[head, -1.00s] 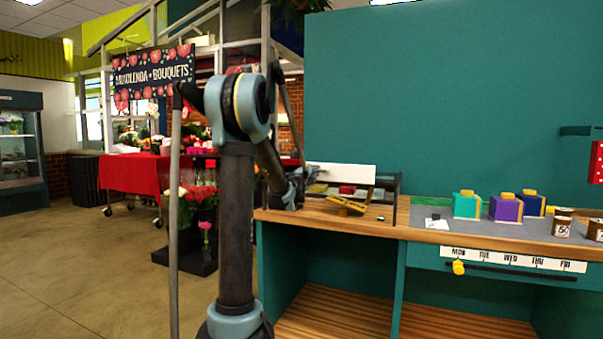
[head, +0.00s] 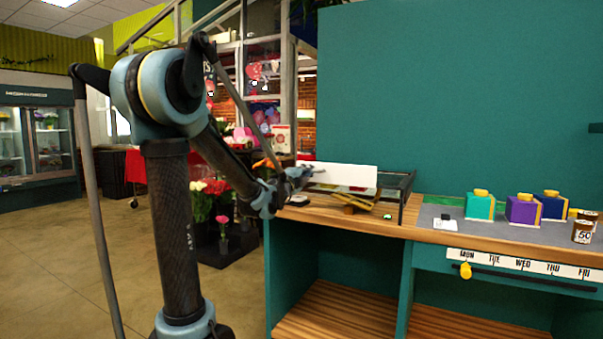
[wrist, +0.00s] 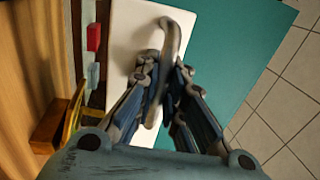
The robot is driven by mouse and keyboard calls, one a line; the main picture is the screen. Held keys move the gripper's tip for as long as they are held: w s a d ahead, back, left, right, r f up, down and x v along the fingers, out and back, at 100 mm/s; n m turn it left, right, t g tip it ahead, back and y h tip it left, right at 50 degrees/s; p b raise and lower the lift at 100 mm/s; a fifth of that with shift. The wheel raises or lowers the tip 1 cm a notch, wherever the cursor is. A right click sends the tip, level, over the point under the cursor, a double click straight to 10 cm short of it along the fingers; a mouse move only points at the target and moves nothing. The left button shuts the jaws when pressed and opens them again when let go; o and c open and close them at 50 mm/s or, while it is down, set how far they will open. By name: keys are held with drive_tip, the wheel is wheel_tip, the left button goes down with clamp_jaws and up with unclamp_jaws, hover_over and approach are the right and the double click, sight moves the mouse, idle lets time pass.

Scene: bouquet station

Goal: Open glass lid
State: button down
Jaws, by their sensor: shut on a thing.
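A pale, flat panel (head: 345,177), which looks like the lid, stands raised above the low, dark-framed case (head: 404,200) at the counter's left end. Its glass cannot be made out. In the wrist view the panel (wrist: 128,42) lies beyond my fingers, with a curved grey handle (wrist: 172,40) in front of it. My gripper (wrist: 163,88) is shut on this handle, which passes between the fingers. In the head view my gripper (head: 297,174) is at the panel's left end. Its fingertips are small there, and the exact contact is unclear.
The wooden counter (head: 330,215) has open shelves below. Teal, purple and blue boxes (head: 522,210) and brown cups (head: 583,228) stand at right. A teal wall (head: 430,90) rises behind. Flowers (head: 205,200) stand left of the counter, past my arm. The floor (head: 60,240) at left is open.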

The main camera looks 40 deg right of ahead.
drive_tip(key=shift+w+a+f, duration=0.1)
drive_tip(key=shift+a, duration=0.05)
drive_tip(key=c, duration=1.9)
unclamp_jaws()
drive_tip(key=shift+w, duration=0.1)
drive_tip(key=shift+c, duration=0.2)
drive_tip(key=shift+s+a, duration=0.15)
drive_tip(key=shift+s, duration=0.05)
drive_tip(key=v, duration=1.1)
drive_tip(key=shift+a, duration=0.3)
